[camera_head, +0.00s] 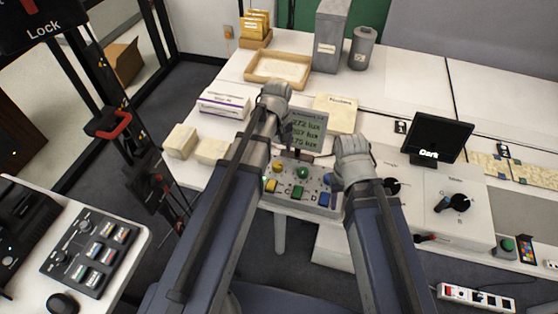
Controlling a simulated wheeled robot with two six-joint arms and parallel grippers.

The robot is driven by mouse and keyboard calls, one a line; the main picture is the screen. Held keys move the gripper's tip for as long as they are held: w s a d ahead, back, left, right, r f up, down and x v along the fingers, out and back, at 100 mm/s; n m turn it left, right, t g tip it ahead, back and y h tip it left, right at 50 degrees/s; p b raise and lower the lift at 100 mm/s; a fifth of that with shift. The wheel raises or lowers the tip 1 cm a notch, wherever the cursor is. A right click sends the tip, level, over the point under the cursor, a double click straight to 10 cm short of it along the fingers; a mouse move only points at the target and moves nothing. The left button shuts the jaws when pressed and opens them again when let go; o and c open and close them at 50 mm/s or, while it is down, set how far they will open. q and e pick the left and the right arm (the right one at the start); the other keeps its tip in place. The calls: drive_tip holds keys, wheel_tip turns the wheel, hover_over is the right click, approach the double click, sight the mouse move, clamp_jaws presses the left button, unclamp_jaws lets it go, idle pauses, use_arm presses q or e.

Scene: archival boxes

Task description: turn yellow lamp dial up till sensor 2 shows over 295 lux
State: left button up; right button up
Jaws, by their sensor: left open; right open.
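The lamp control box (311,197) stands on the table's front edge. Its yellow dial (278,167) sits at the left, beside a green dial (303,172). Yellow, green and blue buttons lie in front. The lux display (306,131) behind the box shows three small readings, seemingly 272, 307 and 275 lux; the left edge, with any sensor labels, is covered by my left arm. My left gripper (275,95) is open above and behind the yellow dial, apart from it. My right gripper (350,146) is open, up and right of the box. The fingertips are hard to make out.
A black screen reading "Dark" (438,139) and a white panel with a black knob (458,202) stand at the right. A wooden tray (278,69), grey box (329,40) and grey canister (362,48) are at the back. Pale boxes (180,141) lie left.

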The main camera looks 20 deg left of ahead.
sight(278, 164)
use_arm(q)
wheel_tip(278, 164, down, 8)
drive_tip(key=b, duration=0.7)
drive_tip(key=shift+r, duration=0.2)
clamp_jaws()
